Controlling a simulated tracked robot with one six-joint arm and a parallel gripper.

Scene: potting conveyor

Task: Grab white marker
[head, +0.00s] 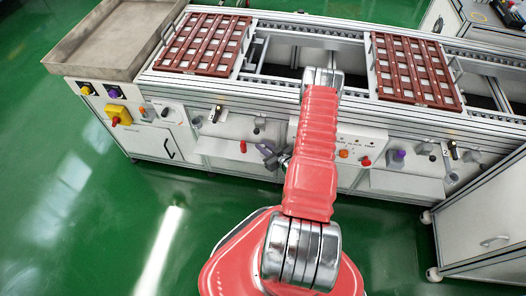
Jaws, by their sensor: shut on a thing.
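My gripper (271,156) shows as a small dark grey shape just left of my red arm, in front of the white conveyor's front panel. It is partly hidden behind the arm. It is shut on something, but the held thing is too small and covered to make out. I cannot pick out a white marker for certain anywhere in the head view.
The conveyor (229,146) carries two brown slatted trays (203,45) (414,70). A grey metal tray (112,38) sits at its left end. Knobs and a yellow switch box (117,115) jut from the panel. A white cabinet (487,215) stands at right. Green floor (60,200) is clear at left.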

